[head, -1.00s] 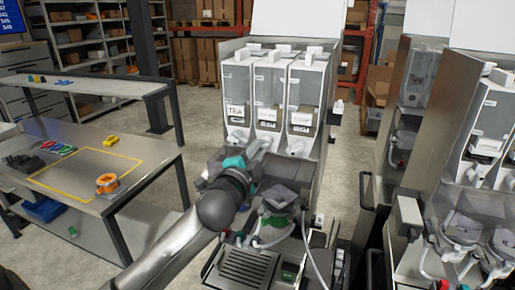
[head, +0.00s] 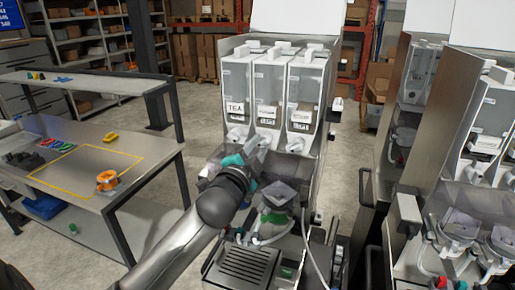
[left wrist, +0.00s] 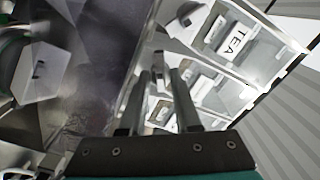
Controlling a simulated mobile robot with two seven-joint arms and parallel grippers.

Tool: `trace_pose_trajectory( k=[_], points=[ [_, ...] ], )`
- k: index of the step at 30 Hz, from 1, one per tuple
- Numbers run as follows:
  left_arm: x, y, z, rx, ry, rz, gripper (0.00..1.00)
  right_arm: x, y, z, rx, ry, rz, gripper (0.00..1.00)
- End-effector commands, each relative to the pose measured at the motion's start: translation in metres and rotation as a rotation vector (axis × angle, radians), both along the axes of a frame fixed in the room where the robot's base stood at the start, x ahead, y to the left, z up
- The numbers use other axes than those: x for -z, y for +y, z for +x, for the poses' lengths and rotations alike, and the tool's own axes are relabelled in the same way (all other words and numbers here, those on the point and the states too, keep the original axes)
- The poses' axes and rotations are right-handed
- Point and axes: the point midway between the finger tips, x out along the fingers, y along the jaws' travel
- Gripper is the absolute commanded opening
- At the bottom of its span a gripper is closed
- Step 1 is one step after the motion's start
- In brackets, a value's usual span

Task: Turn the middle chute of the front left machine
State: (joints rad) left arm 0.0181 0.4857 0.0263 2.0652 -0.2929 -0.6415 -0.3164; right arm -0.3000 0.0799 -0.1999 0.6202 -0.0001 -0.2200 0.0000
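The front left machine (head: 310,65) has three clear canisters side by side, the left one labelled TEA, each with a white chute below. My left gripper (head: 262,146) is at the middle canister, and in the head view it largely hides the middle chute. In the left wrist view, the two dark fingers of my left gripper (left wrist: 163,76) stand apart on either side of a white chute (left wrist: 158,84), which looks like the middle one. Contact is not clear. The TEA chute (left wrist: 187,14) is beyond them, and the right chute (head: 296,144) is free. My right gripper is out of view.
Below the chutes are a mixing bowl (head: 283,194), hoses and a drip grate (head: 243,265). A second machine (head: 484,120) stands at the right. A workbench (head: 60,185) with an orange part (head: 107,180) is at the left, with floor between.

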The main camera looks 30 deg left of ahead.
Motion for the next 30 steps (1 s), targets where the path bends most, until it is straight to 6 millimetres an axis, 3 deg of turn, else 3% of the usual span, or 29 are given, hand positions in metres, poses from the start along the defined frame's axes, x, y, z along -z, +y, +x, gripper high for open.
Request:
trace_pose_trajectory(
  k=[3,14,20,30],
  points=[
    [0.0,0.0,0.0,0.0,0.0,0.001,0.45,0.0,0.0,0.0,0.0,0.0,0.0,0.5],
    [0.001,-0.001,-0.004,0.001,0.001,0.001,0.45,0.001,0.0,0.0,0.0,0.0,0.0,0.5],
    [0.002,-0.007,-0.028,0.002,0.001,0.001,0.45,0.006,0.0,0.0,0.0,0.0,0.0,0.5],
    [0.003,-0.02,-0.085,0.0,0.002,-0.001,0.45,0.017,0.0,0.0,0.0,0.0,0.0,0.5]
  ],
)
